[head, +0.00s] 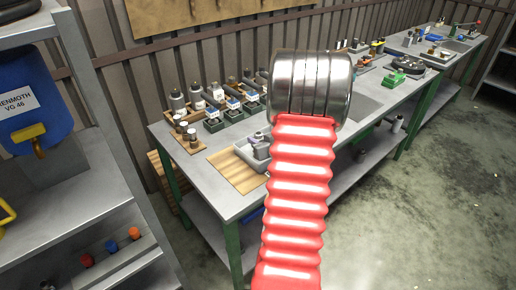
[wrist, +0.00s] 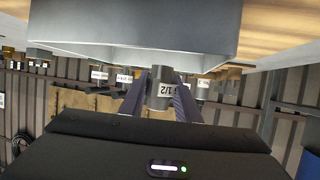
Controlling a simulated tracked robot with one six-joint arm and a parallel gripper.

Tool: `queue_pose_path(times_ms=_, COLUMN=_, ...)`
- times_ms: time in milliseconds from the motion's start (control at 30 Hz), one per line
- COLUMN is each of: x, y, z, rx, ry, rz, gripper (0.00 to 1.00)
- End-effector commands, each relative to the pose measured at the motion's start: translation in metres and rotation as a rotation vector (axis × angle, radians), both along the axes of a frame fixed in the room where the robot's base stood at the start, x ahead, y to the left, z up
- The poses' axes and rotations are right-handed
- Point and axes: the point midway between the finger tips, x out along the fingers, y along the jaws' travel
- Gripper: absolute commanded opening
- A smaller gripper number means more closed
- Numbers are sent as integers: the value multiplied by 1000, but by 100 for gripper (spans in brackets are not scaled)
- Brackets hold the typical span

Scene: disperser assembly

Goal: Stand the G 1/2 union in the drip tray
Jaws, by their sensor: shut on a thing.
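In the wrist view, my gripper (wrist: 163,90) is shut on the G 1/2 union (wrist: 160,92), a small dark grey cylinder with a white label, of which "1/2" is readable. A grey tray, apparently the drip tray (wrist: 130,25), fills the top of that view, close to the held union. Whether the union touches it I cannot tell. In the head view the grey drip tray (head: 243,155) is on the bench, partly hidden behind my red arm. Small grey and purple shapes show at the tray, but I cannot tell them apart. My gripper is not clearly visible there.
A wooden board (head: 236,174) lies in front of the tray on the bench (head: 192,162). Several labelled fittings in dark holders (head: 225,112) stand behind it. Dark cylinders (head: 187,135) stand on a small board at left. A shelf with a blue container (head: 35,110) is at far left.

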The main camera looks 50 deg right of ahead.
Motion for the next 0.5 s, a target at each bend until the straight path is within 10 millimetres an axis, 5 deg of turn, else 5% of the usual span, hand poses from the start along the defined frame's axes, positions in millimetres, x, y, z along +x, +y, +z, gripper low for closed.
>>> queue_pose_path(times_ms=300, x=1, y=1, z=-34, rx=2, ry=1, rz=1, gripper=2)
queue_pose_path(times_ms=500, x=1, y=0, z=-40, rx=-1, ry=-1, rz=1, gripper=2)
